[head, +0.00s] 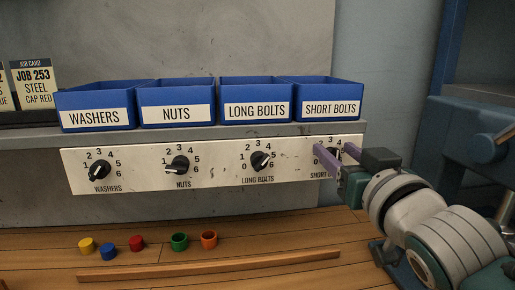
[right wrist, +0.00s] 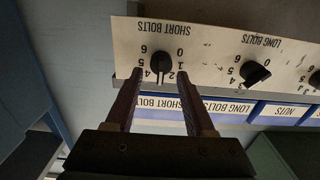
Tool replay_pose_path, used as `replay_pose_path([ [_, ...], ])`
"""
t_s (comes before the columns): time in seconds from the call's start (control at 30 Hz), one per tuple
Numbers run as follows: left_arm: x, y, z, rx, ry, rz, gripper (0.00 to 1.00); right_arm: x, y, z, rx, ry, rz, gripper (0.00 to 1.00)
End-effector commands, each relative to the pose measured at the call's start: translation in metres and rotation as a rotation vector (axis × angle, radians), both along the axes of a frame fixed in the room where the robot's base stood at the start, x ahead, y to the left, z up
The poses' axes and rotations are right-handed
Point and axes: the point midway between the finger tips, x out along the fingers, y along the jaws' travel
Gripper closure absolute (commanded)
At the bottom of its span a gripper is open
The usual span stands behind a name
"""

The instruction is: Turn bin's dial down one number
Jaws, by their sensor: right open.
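A white dial panel (head: 215,167) under the shelf has four black dials, labelled washers (head: 99,171), nuts (head: 178,165), long bolts (head: 260,160) and short bolts. My right gripper (head: 332,149) is open at the short bolts dial and partly covers it in the head view. In the right wrist view, which is upside down, the short bolts dial (right wrist: 160,62) lies between the spread fingertips (right wrist: 161,74). Its pointer is toward the 3 side, but the exact number is unclear. I cannot tell whether the fingers touch it. My left gripper is not in view.
Blue bins for washers (head: 95,98), nuts (head: 175,94), long bolts (head: 255,91) and short bolts (head: 320,89) stand above the panel. Several coloured caps (head: 137,243) and a wooden strip (head: 210,265) lie on the bench below. A job card (head: 34,85) stands at left.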

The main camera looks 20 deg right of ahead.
Motion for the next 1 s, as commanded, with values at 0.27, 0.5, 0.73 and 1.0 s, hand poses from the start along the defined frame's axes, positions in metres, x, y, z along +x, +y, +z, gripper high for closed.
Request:
replay_pose_path([
  [0.27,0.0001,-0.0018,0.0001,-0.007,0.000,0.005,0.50,-0.0004,0.0002,-0.0001,0.000,0.000,0.000,0.67],
  [0.5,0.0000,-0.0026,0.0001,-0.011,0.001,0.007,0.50,-0.0005,0.0002,-0.0002,0.000,0.000,0.000,0.94],
  [0.73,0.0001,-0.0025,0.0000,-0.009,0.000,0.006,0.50,-0.0004,0.0003,-0.0002,0.000,0.001,0.000,1.00],
  [1.0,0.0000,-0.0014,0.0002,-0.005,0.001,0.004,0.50,-0.0004,0.0006,-0.0002,-0.012,0.004,0.000,1.00],
])
